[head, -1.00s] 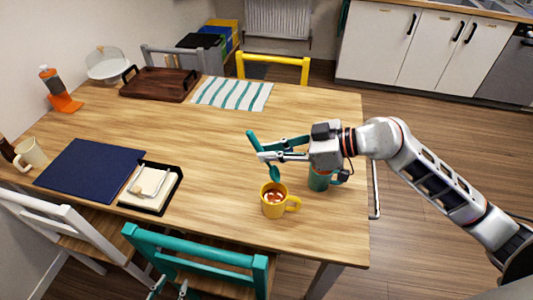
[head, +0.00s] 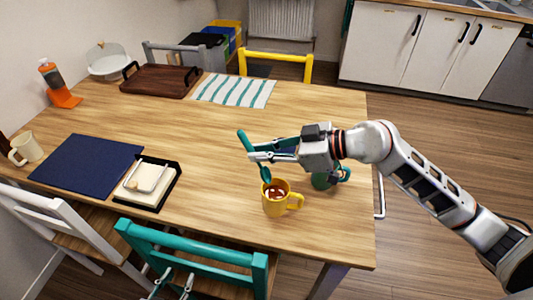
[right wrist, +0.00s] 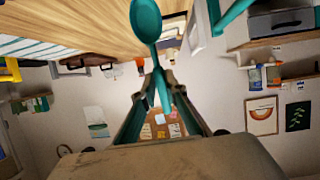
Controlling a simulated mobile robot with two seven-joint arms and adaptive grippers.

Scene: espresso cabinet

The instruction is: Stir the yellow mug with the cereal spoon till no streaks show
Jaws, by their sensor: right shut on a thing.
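The yellow mug (head: 273,206) stands upright near the table's front right, its handle to the right. Brown liquid with white streaks shows inside it. My right gripper (head: 256,153) is shut on the teal cereal spoon (head: 245,141), above and behind the mug. The spoon is tilted, handle end up and bowl down, with the bowl at the mug's back left rim; I cannot tell whether it touches. The spoon (right wrist: 147,20) also shows between the fingers in the right wrist view. My left gripper (head: 172,283) is low at the bottom edge by the teal chair, fingers apart and empty.
A green mug (head: 322,181) stands just right of the yellow mug, partly behind my right gripper. A black tray (head: 158,203) with a cream item, a navy mat (head: 85,163) and a cream mug (head: 27,149) are to the left. The table's middle is clear.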

